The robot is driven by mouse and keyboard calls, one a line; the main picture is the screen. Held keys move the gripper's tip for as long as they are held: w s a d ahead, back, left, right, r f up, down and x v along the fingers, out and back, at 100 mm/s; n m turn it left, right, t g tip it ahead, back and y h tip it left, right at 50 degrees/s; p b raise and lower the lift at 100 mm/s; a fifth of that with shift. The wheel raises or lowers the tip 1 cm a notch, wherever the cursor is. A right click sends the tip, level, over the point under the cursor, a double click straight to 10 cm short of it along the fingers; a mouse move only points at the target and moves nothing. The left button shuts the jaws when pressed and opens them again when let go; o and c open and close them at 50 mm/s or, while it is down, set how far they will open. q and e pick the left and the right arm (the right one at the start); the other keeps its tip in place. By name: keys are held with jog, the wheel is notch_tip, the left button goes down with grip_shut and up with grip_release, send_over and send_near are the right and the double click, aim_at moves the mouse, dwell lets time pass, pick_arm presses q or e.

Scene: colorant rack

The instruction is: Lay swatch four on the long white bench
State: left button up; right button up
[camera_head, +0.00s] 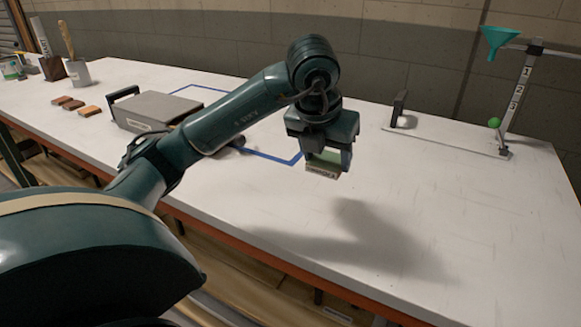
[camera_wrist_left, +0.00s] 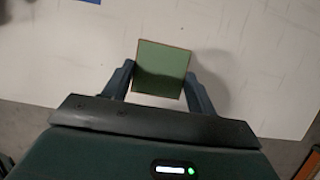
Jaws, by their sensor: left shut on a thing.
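My left gripper (camera_head: 325,150) is shut on a small square green swatch (camera_head: 323,165) with a pale, lettered front edge. The lettering is too small to read, so I cannot tell its number. The gripper points down and holds the swatch above the long white bench (camera_head: 480,220), with a shadow on the bench below. In the left wrist view the green swatch (camera_wrist_left: 162,68) sits between the two fingers (camera_wrist_left: 160,82), with the white bench top (camera_wrist_left: 250,40) behind it. My right gripper is not in view.
A grey case (camera_head: 155,108) stands left, beside a blue tape outline (camera_head: 285,158). A stand with a teal funnel (camera_head: 500,40) is at the back right. The bench's front right is clear.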

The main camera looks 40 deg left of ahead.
pick_arm(q)
send_over(325, 203)
jog(key=s, duration=0.2)
jog(key=f, duration=0.5)
jog(key=shift+w+d+f+b, duration=0.1)
jog(key=shift+w+f+b, duration=0.05)
jog(key=shift+w+b, duration=0.15)
notch_tip(325, 203, down, 3)
jog(key=shift+f, duration=0.4)
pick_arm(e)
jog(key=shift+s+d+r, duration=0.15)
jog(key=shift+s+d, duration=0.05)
pick_arm(q)
jog(key=shift+f+b, duration=0.15)
jog(key=shift+b, duration=0.25)
jog(key=o, duration=1)
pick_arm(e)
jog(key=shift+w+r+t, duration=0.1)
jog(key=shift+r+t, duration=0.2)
